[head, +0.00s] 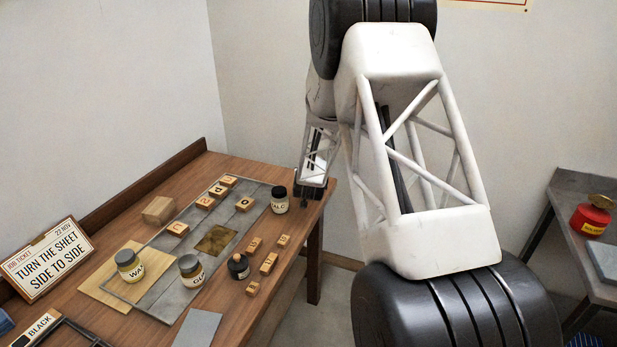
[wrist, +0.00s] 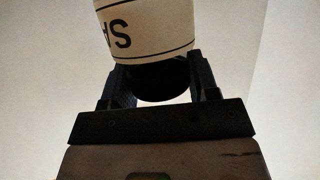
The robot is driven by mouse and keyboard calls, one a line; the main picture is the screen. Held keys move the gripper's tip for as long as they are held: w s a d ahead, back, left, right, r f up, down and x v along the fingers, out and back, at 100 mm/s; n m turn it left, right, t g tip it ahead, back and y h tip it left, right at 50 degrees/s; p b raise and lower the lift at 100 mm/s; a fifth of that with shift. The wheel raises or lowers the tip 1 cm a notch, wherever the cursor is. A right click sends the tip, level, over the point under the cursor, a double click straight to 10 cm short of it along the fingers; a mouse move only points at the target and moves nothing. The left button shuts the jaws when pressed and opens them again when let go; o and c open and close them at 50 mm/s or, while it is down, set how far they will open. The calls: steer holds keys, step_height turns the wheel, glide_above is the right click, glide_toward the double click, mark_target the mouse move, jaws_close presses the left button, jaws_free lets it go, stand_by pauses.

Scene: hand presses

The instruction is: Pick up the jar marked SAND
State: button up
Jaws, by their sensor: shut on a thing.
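The jar marked SAND (wrist: 150,30) shows in the wrist view at the top middle. It has a cream label with black upside-down letters, of which "SA" can be read, and a dark lid. My gripper (wrist: 160,82) is shut on it, with one dark finger on each side around the lid. The jar's far end is cut off by the frame. Only pale wall shows behind it, with no table surface under it. In the head view my arm reaches past the table's far right corner, and I cannot make out the held jar there.
A job ticket (head: 45,262) stands at left. A side table (head: 567,215) holds a red can (head: 590,222).

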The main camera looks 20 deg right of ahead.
steer(key=shift+r, duration=0.7)
steer(key=shift+s+a+r, duration=0.1)
steer(key=shift+s+r, duration=0.1)
steer(key=shift+r, duration=0.05)
steer(key=s+a+r, duration=0.1)
steer(key=s+a, duration=0.2)
steer(key=s, duration=1.2)
steer(key=shift+a+r, duration=0.15)
steer(key=shift+a, duration=0.2)
